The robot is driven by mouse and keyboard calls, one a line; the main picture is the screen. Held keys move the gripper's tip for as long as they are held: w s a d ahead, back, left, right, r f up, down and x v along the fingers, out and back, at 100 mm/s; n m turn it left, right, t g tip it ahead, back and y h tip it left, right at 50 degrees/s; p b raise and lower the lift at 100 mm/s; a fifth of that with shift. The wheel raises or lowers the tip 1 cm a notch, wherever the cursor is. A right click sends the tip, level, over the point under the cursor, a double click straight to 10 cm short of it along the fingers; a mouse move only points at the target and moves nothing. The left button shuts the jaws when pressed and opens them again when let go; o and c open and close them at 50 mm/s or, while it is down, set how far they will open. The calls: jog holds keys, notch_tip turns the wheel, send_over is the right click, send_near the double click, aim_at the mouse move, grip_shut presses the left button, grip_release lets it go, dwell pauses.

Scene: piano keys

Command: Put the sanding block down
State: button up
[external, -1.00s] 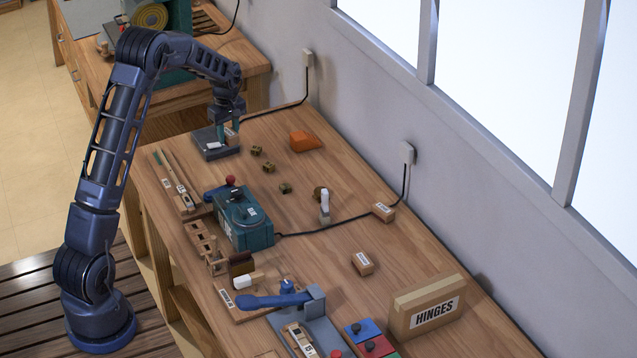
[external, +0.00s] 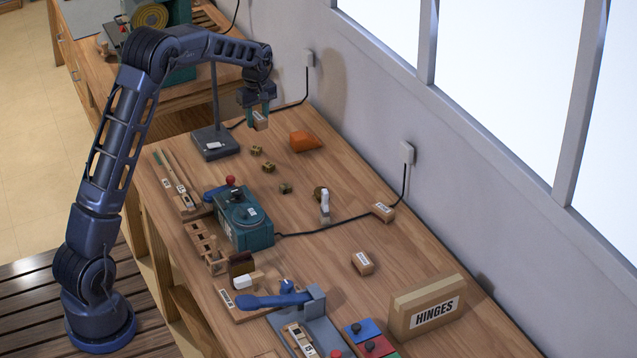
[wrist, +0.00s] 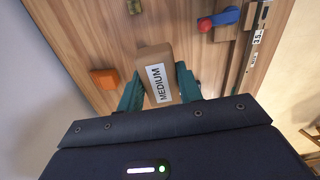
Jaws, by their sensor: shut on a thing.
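The sanding block is a tan block (external: 260,121) with a white label. In the wrist view the held block (wrist: 156,62) reads MEDIUM. My gripper (external: 259,112) is shut on it, with a teal finger on each side, and it also shows in the wrist view (wrist: 160,93). The block hangs above the far end of the wooden workbench (external: 330,255), apart from the surface. It is slightly tilted in the external view.
A dark stand base (external: 215,142) with an upright post is left of the block. Several small brass-coloured pieces (external: 268,167) lie nearer, before a teal machine (external: 243,218). Bare wood lies around the orange wedge.

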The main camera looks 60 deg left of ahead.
jog(key=w+d+r+m, duration=0.1)
jog(key=w+d, duration=0.4)
jog(key=d, duration=0.3)
jog(key=w+d+r+m, duration=0.1)
jog(key=w+d+r, duration=0.1)
jog(key=w+d, duration=0.45)
notch_tip(320, 180, up, 8)
jog(key=m, duration=0.8)
send_over(430, 289)
notch_tip(430, 289, down, 19)
jog(key=shift+f, duration=0.1)
jog(key=shift+f, duration=0.15)
jog(key=o, duration=0.7)
jog(key=shift+c, duration=0.2)
jog(key=o, duration=0.3)
